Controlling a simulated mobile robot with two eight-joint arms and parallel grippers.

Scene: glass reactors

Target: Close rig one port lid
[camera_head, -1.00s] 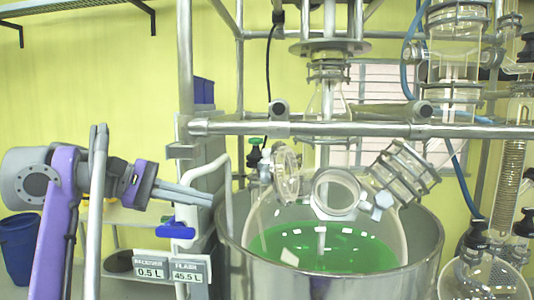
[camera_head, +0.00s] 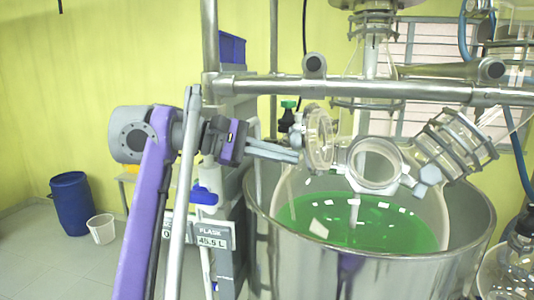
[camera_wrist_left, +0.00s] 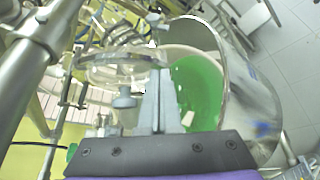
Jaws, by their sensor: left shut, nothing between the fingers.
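The port lid (camera_head: 319,138) is a round clear glass disc standing open, tilted up at the left of the port (camera_head: 375,165) on the glass reactor. The port's round mouth shows uncovered in the head view. My left gripper (camera_head: 297,156) is shut and empty, its fingertips right at the lid's left side; I cannot tell whether they touch. In the left wrist view the shut fingers (camera_wrist_left: 161,100) point toward the glass, with a round clear glass rim (camera_wrist_left: 122,64) just left of them. Green liquid (camera_head: 350,220) fills the lower vessel. My right gripper is not in view.
A steel pot (camera_head: 375,272) surrounds the glass vessel. A horizontal steel rail (camera_head: 400,90) crosses above the ports. A clamped glass neck (camera_head: 455,147) leans right of the port. A display reading 45.5 L (camera_head: 213,236) stands below my left arm. A blue bin (camera_head: 72,203) stands far left.

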